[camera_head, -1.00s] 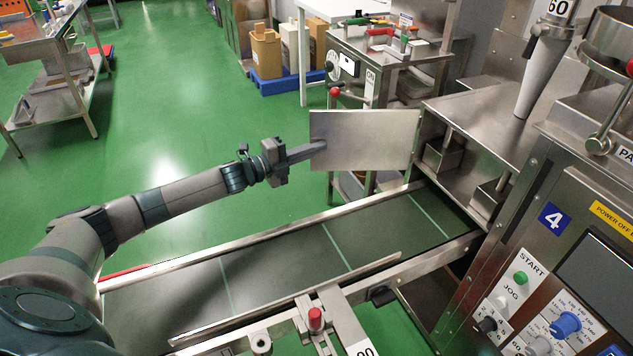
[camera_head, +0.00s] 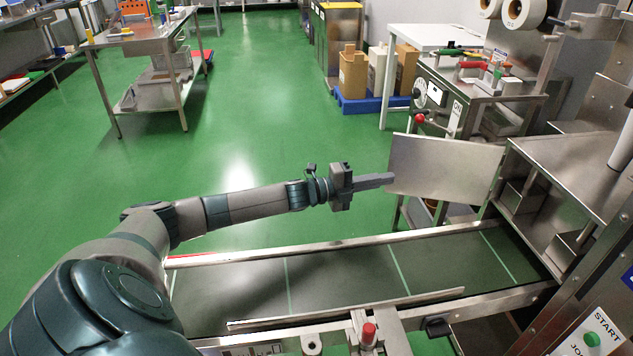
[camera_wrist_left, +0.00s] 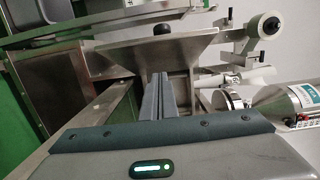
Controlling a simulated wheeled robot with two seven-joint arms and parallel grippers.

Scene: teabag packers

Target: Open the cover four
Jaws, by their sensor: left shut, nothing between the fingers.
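The cover (camera_head: 450,170) is a flat, plain metal panel. It stands swung out from the open side of the steel machine, above the far side of the conveyor. My left gripper (camera_head: 390,179) is shut and empty, its fingers pointing right at the cover's left edge. Whether the tips touch the cover cannot be told. In the left wrist view, the closed fingers (camera_wrist_left: 160,95) lie side by side with nothing between them. My right gripper is not in view.
The conveyor (camera_head: 340,278) runs below my left arm into the machine. A red button (camera_head: 368,333) stands at its near side. A START panel (camera_head: 592,340) is at the lower right. Behind the cover is another machine with a red knob (camera_head: 420,118).

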